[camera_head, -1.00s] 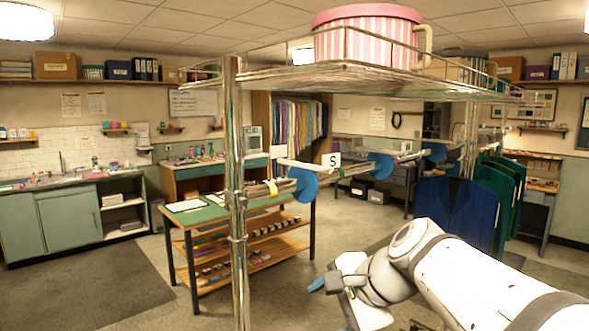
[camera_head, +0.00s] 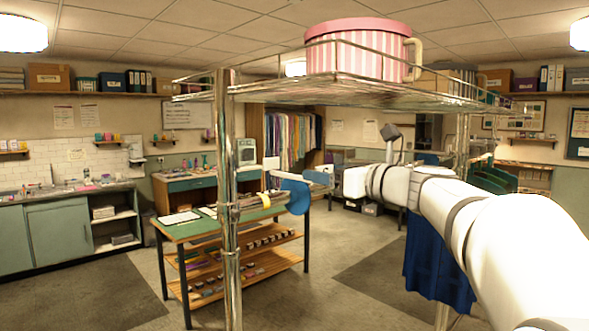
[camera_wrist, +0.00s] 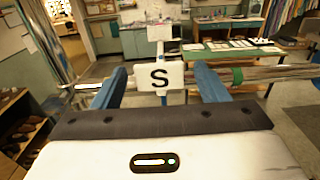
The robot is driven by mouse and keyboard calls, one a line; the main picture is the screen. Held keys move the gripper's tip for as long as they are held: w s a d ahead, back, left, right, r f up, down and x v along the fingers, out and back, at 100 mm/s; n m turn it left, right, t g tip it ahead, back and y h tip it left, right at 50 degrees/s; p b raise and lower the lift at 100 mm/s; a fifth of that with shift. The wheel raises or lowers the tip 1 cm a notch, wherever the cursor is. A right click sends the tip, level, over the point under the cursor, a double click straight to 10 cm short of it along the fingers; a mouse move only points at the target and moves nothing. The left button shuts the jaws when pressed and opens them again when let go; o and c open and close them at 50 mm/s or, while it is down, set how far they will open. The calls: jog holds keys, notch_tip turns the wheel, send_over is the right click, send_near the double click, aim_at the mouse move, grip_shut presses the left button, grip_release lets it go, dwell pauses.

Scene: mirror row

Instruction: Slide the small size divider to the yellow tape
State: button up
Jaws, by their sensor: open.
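The small size divider (camera_wrist: 159,77), a white tag with a black S, hangs at the rail in the wrist view. My gripper (camera_wrist: 160,84) is open, with one blue finger on each side of the tag and a gap on both sides. The yellow tape (camera_head: 265,201) is wrapped on the rail near the left chrome post, left of a blue disc (camera_head: 293,196). I cannot make out the yellow tape in the wrist view.
A green band (camera_wrist: 237,77) is on the rail just right of the right finger. A wire shelf with a pink striped hatbox (camera_head: 358,52) is above the rail. A chrome post (camera_head: 228,200) and a work table (camera_head: 190,232) are at the left. Dark blue garments (camera_head: 437,262) hang below my arm.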

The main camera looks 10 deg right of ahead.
jog(key=shift+p+x, duration=0.3)
jog(key=shift+x, duration=1.3)
